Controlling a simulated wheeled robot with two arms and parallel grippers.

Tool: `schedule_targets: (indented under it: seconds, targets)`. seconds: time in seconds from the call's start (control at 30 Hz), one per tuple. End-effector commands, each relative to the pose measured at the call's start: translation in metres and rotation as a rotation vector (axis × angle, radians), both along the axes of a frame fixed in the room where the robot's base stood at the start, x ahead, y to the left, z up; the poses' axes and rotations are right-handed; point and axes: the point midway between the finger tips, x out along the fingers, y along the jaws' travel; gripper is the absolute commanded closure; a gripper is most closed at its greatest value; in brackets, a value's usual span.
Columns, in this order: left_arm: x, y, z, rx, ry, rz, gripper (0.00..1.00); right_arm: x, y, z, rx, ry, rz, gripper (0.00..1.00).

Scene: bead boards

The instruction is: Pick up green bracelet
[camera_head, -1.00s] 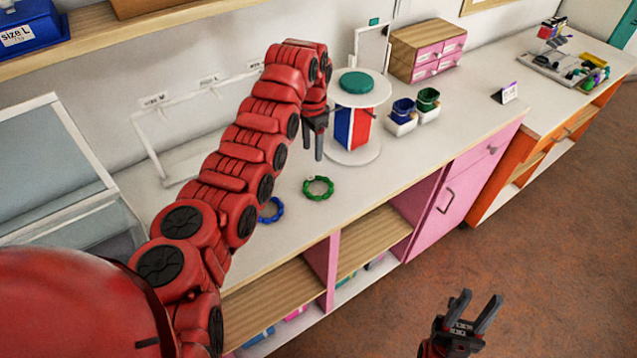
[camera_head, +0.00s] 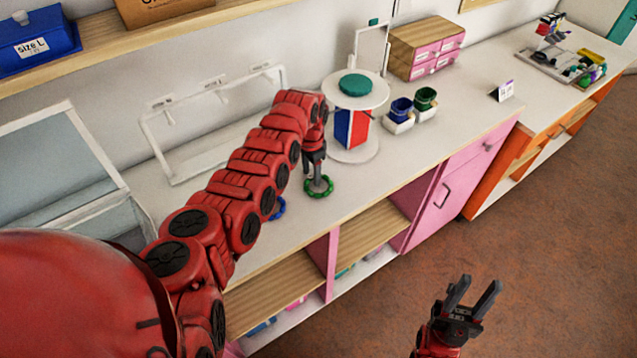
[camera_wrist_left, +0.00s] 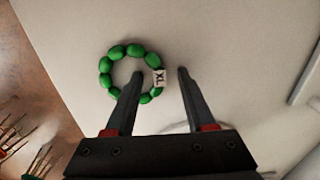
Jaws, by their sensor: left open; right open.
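The green bracelet (camera_head: 319,192) lies flat on the white counter. I cannot tell whether the fingers touch the beads. My right gripper (camera_head: 474,290) is open and empty, out over the floor.
A blue bracelet (camera_head: 279,208) lies just left, partly hidden by my left arm. A white round stand (camera_head: 352,155) with red and blue panels stands close behind. Blue (camera_head: 401,110) and green (camera_head: 426,99) cups stand further right. The counter's front edge is near.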

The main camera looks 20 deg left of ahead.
Motion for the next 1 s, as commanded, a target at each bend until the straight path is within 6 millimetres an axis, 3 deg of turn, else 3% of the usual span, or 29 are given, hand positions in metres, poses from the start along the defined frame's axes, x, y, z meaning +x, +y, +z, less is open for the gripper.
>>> schedule_targets:
  seconds: [0.1,0.4,0.83,1.0]
  targets:
    - [0.0002,0.0000,-0.0001,-0.001,-0.001,0.000,0.49,0.0000,0.0000,-0.0005,0.000,0.000,0.000,0.59]
    - [0.0004,0.0000,0.0002,-0.001,-0.001,0.001,1.00,0.0000,0.0000,-0.0005,0.000,0.000,0.000,0.59]
    - [0.0006,0.0001,0.0008,0.000,-0.002,0.001,1.00,0.0000,0.0001,-0.0010,0.000,0.000,0.000,0.59]
    - [0.0022,0.0006,0.0094,-0.001,-0.007,0.002,1.00,-0.0001,0.0000,-0.0052,0.000,0.000,0.000,0.59]
